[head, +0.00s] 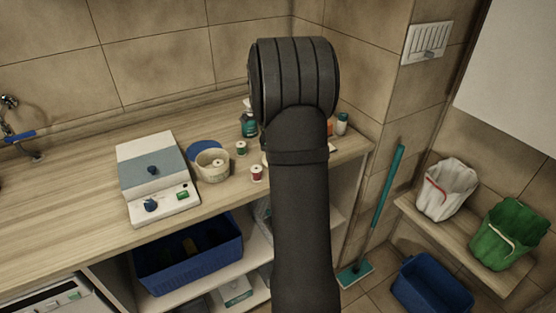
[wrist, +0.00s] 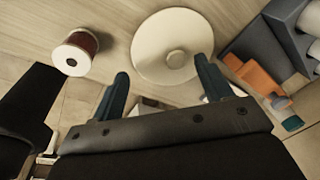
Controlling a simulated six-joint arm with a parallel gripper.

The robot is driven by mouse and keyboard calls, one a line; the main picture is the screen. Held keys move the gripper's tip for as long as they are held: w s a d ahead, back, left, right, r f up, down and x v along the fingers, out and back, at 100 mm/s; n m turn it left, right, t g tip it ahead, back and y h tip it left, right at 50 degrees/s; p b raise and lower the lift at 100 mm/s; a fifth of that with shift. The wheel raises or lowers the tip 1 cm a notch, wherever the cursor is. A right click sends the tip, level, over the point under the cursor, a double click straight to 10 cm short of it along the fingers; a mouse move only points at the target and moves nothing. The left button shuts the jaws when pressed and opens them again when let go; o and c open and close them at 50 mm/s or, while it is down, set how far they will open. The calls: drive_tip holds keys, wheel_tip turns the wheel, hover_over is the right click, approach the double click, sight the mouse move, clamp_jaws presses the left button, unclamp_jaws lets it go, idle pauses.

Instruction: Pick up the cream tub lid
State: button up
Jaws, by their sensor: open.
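The cream tub lid (wrist: 150,52), a round disc with a small knob in its middle, lies on the wooden counter in the wrist view. My gripper (wrist: 163,84) is open, with its two teal fingertips apart at the lid's near edge, one to each side of the knob. I cannot tell how high the fingers are above the lid, and nothing is held. In the head view my dark arm hides the gripper and most or all of the lid. The cream tub (head: 213,174) stands open left of my arm with something pale inside.
A dark red thread spool (wrist: 77,53) stands left of the lid. Right of it are an orange object (wrist: 258,83) and a grey holder (wrist: 275,50) with white rolls. A blue disc (head: 203,147) and a grey-white device (head: 155,178) are farther left. The counter's left part has free room.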

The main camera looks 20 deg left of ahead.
drive_tip(key=shift+w+d+f, duration=0.1)
drive_tip(key=shift+w+f, duration=0.1)
drive_tip(key=shift+f, duration=0.8)
drive_tip(key=c, duration=0.7)
drive_tip(key=shift+r, duration=0.15)
